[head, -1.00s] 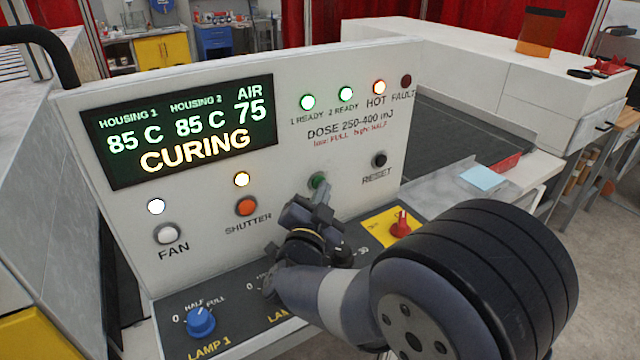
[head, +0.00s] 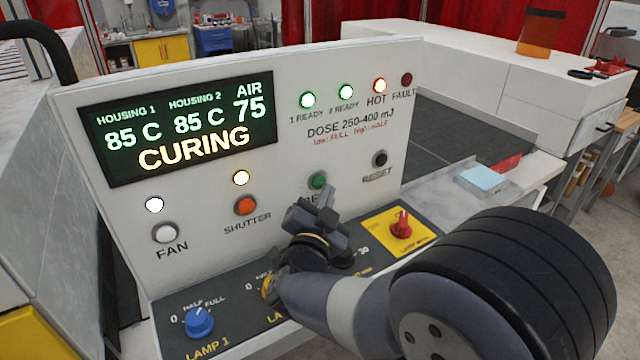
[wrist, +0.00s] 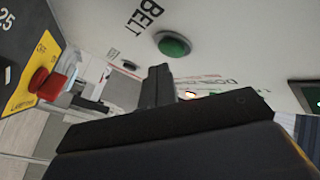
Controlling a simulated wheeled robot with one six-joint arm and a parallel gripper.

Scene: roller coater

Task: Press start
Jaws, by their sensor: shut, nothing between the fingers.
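The green button (head: 317,180) is on the upright white control panel (head: 290,240), right of the orange shutter button (head: 246,205). In the wrist view the green button (wrist: 173,44) is beside the word BELT. I see no label reading "start". My gripper (head: 326,197) is just below and in front of the green button, hiding most of its label. The gripper is shut and empty; in the wrist view its fingertips (wrist: 158,72) look apart from the button. The display (head: 180,130) reads CURING, 85 C, 85 C and AIR 75.
A black reset button (head: 379,159) is to the right and a white fan button (head: 166,233) to the left. A red knob (head: 401,222) on a yellow plate and a blue lamp knob (head: 199,322) stand on the lower ledge. Both ready lights, the hot light and the lamps above fan and shutter glow.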

